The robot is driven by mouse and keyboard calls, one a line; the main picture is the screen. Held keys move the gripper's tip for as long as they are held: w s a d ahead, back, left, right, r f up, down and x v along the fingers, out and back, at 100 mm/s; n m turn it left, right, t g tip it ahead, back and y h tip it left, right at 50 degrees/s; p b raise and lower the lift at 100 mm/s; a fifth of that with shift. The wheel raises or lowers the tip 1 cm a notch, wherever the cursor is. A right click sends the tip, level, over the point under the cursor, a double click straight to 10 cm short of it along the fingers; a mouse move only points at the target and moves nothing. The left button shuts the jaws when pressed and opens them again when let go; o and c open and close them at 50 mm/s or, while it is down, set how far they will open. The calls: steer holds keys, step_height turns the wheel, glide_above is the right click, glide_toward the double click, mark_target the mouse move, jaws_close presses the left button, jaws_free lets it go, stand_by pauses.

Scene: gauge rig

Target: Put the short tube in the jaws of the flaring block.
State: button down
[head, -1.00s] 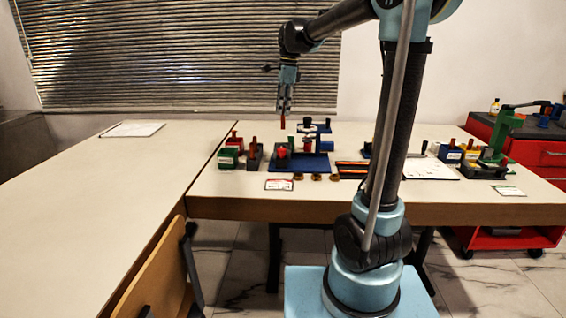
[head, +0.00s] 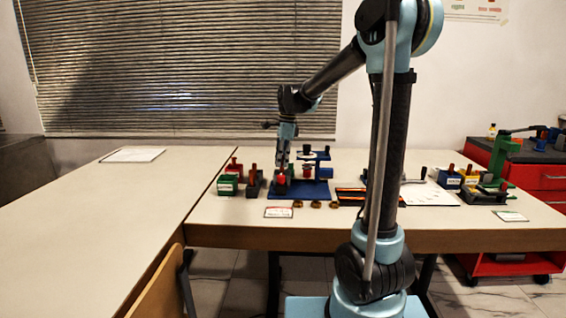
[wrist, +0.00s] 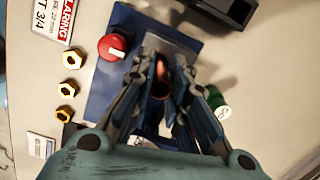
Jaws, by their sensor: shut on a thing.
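My gripper (head: 283,166) is lowered over the left part of a blue base plate (head: 318,194). In the wrist view its two fingers (wrist: 165,60) are shut on the short tube (wrist: 161,84), a copper-coloured tube seen nearly end-on. In the head view the tube is hard to make out. The flaring block stands on the blue plate (wrist: 97,98), with a red knob (wrist: 113,46) at its side; the knob also shows in the head view (head: 281,179). My fingers hide most of the block's jaws, so I cannot tell whether the tube touches them.
A green-banded cylinder (wrist: 214,101) stands close to the right finger. Several brass nuts (wrist: 71,60) lie left of the plate in the wrist view. A green bin (head: 228,185) and a dark holder (head: 253,183) stand left of the rig. The left table (head: 110,205) is mostly clear.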

mark_target(286, 173)
steer(key=shift+f, duration=0.65)
steer(key=c, duration=1.6)
jaws_free()
steer(key=shift+o, duration=0.2)
steer(key=shift+r, duration=0.1)
step_height(286, 173, up, 13)
steer(key=d, duration=0.1)
steer(key=shift+d, duration=0.25)
